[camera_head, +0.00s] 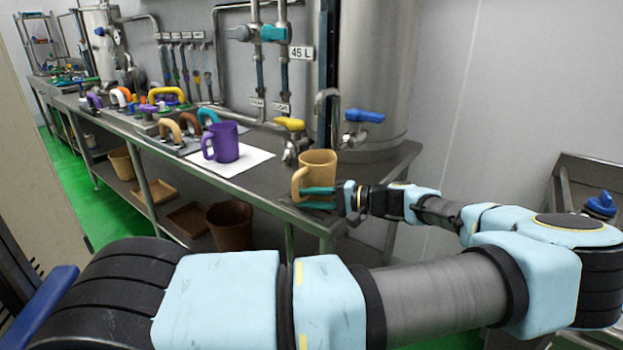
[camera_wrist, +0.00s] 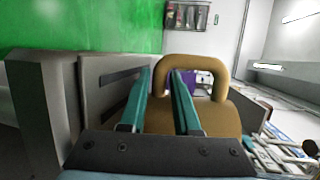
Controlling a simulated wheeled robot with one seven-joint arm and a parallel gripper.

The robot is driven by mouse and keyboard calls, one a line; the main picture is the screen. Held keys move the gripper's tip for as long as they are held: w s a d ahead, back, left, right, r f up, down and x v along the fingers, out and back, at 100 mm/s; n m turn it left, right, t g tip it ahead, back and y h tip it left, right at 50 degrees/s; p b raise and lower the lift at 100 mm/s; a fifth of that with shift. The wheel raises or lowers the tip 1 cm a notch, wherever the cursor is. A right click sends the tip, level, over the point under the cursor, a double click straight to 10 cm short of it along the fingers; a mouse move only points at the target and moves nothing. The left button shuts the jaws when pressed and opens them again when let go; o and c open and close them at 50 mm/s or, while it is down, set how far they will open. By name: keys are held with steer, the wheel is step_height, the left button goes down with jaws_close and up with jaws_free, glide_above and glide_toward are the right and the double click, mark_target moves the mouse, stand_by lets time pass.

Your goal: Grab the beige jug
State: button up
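The beige jug (camera_head: 318,168) stands upright near the right end of the steel table, its handle toward the left in the head view. My gripper (camera_head: 305,198) reaches in from the right, its two teal fingers low on the near side of the jug, tips by the handle. In the wrist view, the jug's handle (camera_wrist: 192,64) arches above its body. The fingers of my gripper (camera_wrist: 163,74) are apart, one on each side of the handle's left leg; the right one overlaps the handle opening. Whether they touch it is unclear.
A purple jug (camera_head: 226,142) stands on a white sheet (camera_head: 236,168) to the left. A brown bin (camera_head: 230,226) sits on the lower shelf.

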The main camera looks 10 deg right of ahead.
steer(key=shift+x, duration=0.85)
steer(key=shift+c, duration=0.2)
jaws_close()
stand_by(0.5)
